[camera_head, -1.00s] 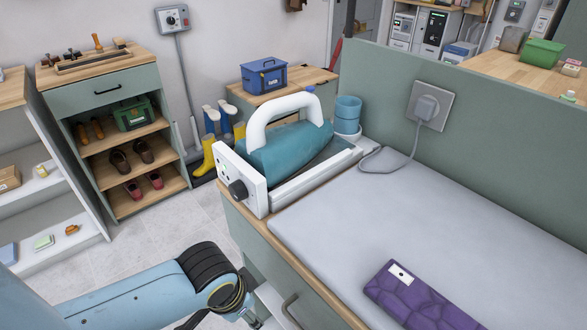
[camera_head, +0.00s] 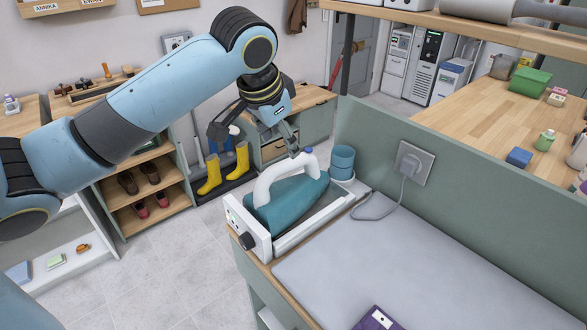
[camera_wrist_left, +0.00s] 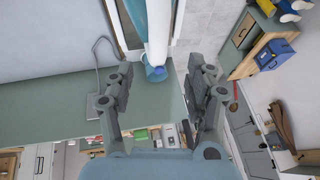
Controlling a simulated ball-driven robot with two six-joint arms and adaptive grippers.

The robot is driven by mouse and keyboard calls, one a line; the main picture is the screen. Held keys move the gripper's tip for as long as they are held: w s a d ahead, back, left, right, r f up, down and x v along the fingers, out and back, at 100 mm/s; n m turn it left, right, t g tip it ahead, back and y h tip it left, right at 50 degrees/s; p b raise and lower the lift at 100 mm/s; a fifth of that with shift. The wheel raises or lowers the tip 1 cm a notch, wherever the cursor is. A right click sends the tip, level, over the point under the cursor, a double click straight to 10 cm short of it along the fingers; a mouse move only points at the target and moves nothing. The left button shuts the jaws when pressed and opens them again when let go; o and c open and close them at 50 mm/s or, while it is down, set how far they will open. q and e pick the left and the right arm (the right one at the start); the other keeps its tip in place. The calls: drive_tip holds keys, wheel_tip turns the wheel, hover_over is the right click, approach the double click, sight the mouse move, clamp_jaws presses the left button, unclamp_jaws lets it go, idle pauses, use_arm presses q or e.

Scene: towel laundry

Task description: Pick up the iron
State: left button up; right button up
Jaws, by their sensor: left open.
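The iron (camera_head: 282,207) has a teal body and a white arched handle. It rests in a white base with a dark knob at the corner of the grey ironing surface. My left gripper (camera_head: 285,146) is open and empty, just above and behind the far end of the handle. In the left wrist view, the gripper (camera_wrist_left: 158,80) has its two fingers spread, and the white handle of the iron (camera_wrist_left: 157,32) comes in from the top between them. I cannot tell whether a finger touches the handle. My right gripper is not in view.
A green partition (camera_head: 470,200) with a socket (camera_head: 411,163) and a grey cord borders the surface. A purple item (camera_head: 377,319) lies at the front. Yellow boots (camera_head: 210,172) stand on the floor behind.

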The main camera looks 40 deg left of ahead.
sight(294, 163)
use_arm(q)
drive_tip(key=x, duration=0.5)
drive_tip(key=shift+p+x, duration=0.85)
drive_tip(key=shift+x, duration=1.8)
drive_tip(key=shift+w+d, duration=0.1)
drive_tip(key=shift+w, duration=0.05)
drive_tip(key=c, duration=1.1)
clamp_jaws()
drive_tip(key=shift+r, duration=0.15)
